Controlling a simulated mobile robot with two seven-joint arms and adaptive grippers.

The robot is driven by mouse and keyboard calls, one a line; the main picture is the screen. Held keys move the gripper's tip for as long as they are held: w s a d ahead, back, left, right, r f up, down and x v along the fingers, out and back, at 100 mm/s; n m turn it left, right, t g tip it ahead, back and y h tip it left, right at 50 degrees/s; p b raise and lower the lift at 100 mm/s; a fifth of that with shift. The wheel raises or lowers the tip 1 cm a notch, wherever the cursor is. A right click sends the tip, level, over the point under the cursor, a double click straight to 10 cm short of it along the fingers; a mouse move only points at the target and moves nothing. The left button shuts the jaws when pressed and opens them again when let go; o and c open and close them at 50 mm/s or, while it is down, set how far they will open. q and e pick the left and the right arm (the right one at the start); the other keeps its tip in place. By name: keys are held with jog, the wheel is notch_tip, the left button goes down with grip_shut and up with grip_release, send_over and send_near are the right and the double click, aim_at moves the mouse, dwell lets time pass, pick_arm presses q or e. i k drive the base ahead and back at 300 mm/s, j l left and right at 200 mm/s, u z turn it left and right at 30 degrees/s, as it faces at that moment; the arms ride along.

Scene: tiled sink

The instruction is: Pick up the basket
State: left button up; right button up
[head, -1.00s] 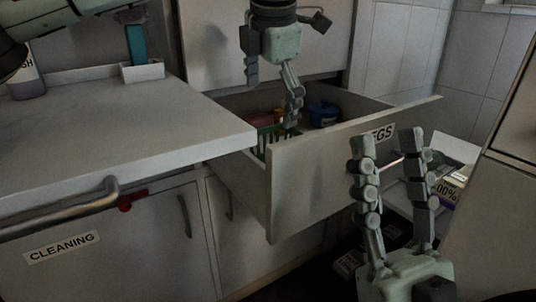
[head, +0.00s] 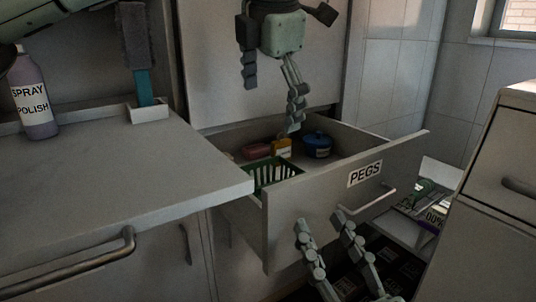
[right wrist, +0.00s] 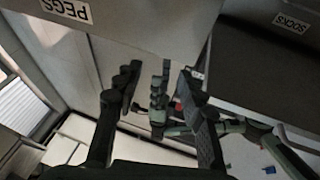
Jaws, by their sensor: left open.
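A green slotted basket (head: 277,176) sits inside the open drawer (head: 300,215), near its left front corner. The drawer front partly hides it. My left gripper (head: 271,103) is open and empty above the back of the drawer. My right gripper (head: 321,222) is open and empty in front of the lower part of the drawer front. Its two spread fingers also show in the right wrist view (right wrist: 158,78). The basket is not visible there.
A red item (head: 256,151), a yellow item (head: 281,147) and a blue pot (head: 317,145) lie behind the basket. A worktop (head: 130,185) overhangs close to the drawer's left side. The drawer handle (head: 372,204) sticks out. A cabinet (head: 490,200) stands at right.

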aim_at(257, 193)
jog(key=k+l, duration=0.15)
jog(key=k, duration=0.3)
jog(key=k+l, duration=0.1)
jog(key=k, duration=0.35)
